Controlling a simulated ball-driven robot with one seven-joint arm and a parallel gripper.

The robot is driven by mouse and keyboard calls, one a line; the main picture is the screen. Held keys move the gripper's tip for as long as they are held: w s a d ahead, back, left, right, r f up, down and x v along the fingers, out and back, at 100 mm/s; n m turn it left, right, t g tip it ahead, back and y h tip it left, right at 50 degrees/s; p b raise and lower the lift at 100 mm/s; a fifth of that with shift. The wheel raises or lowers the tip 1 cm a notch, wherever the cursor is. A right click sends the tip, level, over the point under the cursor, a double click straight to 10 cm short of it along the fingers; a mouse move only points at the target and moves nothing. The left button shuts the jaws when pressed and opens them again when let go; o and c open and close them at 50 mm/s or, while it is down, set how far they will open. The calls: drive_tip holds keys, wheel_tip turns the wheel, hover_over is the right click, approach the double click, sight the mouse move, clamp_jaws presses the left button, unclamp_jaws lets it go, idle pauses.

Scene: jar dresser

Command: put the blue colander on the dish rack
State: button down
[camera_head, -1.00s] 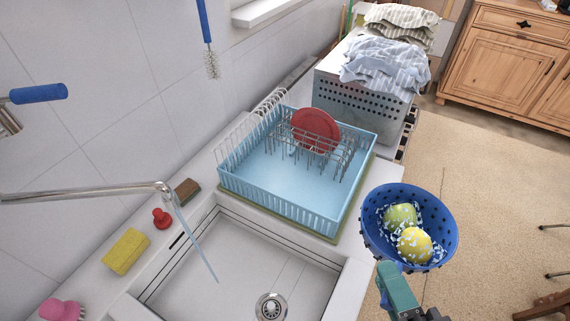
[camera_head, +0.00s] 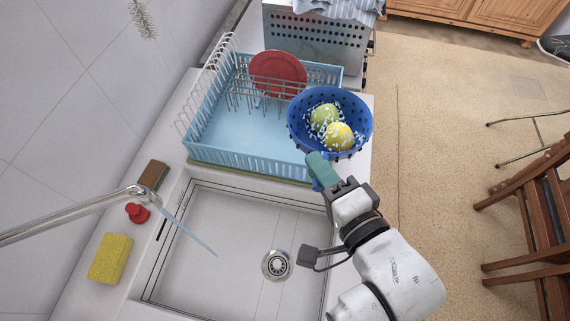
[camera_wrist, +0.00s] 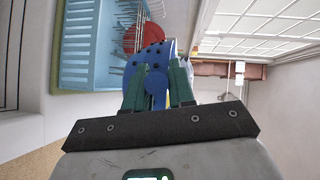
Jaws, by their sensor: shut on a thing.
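The blue colander (camera_head: 296,132) holds a green fruit (camera_head: 324,117) and a yellow fruit (camera_head: 340,136), with small white bits around them. My gripper (camera_head: 318,168) is shut on the colander's near side and holds it up by the right edge of the dish rack. In the wrist view the colander (camera_wrist: 155,82) sits between the green fingers of my gripper (camera_wrist: 157,88). The light blue dish rack (camera_head: 235,130) stands on the counter and holds a red plate (camera_head: 278,72) upright in its wire slots. Its front left part is bare. The colander hides the rack's right front corner.
The sink (camera_head: 225,235) with its tap (camera_head: 100,207) is in front of the rack. A yellow sponge (camera_head: 110,258), a red stopper (camera_head: 137,213) and a brown sponge (camera_head: 153,175) lie left of it. A grey perforated basket (camera_head: 315,40) is behind.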

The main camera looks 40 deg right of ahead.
drive_tip(key=w+f+b, duration=0.3)
drive_tip(key=w+f, duration=0.5)
drive_tip(key=f, duration=0.2)
drive_tip(key=shift+w+d+f, duration=0.2)
drive_tip(key=shift+w+f, duration=0.15)
drive_tip(key=shift+w, duration=0.05)
drive_tip(key=shift+f+b, duration=0.4)
drive_tip(key=shift+f, duration=0.2)
drive_tip(key=c, duration=1.2)
unclamp_jaws()
drive_tip(key=shift+f, duration=0.15)
drive_tip(key=shift+c, duration=0.2)
drive_tip(key=r+b+v, duration=0.1)
drive_tip(key=b+v, duration=0.1)
drive_tip(key=v, duration=1)
